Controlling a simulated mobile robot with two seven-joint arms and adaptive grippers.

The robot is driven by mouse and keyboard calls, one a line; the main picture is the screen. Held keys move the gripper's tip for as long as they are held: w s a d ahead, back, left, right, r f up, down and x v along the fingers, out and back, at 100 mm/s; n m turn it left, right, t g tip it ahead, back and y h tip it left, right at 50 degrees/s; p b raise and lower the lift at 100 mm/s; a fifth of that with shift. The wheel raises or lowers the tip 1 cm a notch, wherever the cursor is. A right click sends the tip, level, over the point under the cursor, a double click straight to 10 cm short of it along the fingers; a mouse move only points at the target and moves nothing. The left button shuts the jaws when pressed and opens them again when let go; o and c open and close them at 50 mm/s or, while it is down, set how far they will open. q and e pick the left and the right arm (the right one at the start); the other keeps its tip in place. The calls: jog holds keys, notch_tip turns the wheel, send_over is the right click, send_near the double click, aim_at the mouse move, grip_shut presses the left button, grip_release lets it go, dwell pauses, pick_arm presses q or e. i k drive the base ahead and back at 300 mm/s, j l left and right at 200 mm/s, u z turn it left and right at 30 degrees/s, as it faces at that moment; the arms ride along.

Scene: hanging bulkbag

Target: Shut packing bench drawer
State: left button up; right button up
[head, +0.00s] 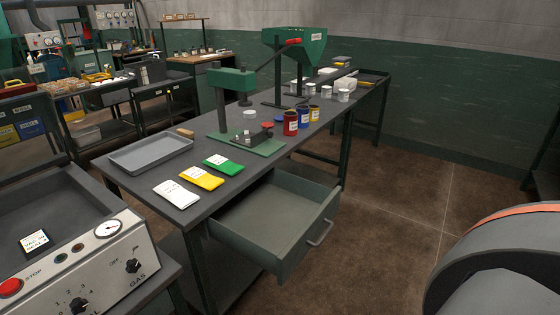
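The packing bench (155,182) runs from the lower left toward the back right, with a dark grey top and dark green legs. Its green drawer (275,249) sticks far out from under the near part of the top. The drawer looks empty, and a metal bar handle (321,232) is on its front, facing right. Neither of my grippers is in view.
On the bench are a grey tray (150,153), white, yellow and green packets, a green press (232,82), small jars and a green hopper (295,45). A control panel (85,270) is lower left; a rounded grey object (500,262) is lower right. Floor right of the drawer is clear.

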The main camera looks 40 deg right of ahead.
aim_at(273, 223)
jog(key=k+z, duration=0.1)
jog(key=z, duration=1.2)
